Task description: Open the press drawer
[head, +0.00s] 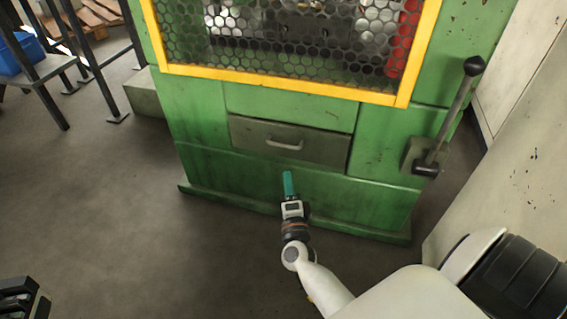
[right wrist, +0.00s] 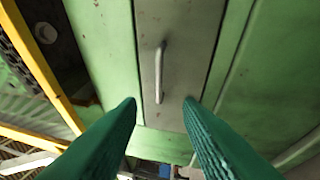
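The press drawer (head: 315,145) is a grey metal front in the lower part of the green press (head: 390,195). It looks shut, about flush with the press. Its pale bar handle (head: 285,144) is in the middle of the front. My right gripper (head: 288,175), with teal fingers, is just below the handle in the head view, apart from it. In the right wrist view the drawer front (right wrist: 190,40) and handle (right wrist: 159,72) are ahead. The fingers (right wrist: 160,103) are spread, with nothing between them. My left gripper is not in view.
A yellow-framed mesh guard (head: 290,85) is above the drawer. A lever with a black knob (head: 473,66) sticks out at the press's right side. A pale wall or cabinet (head: 510,170) stands on the right.

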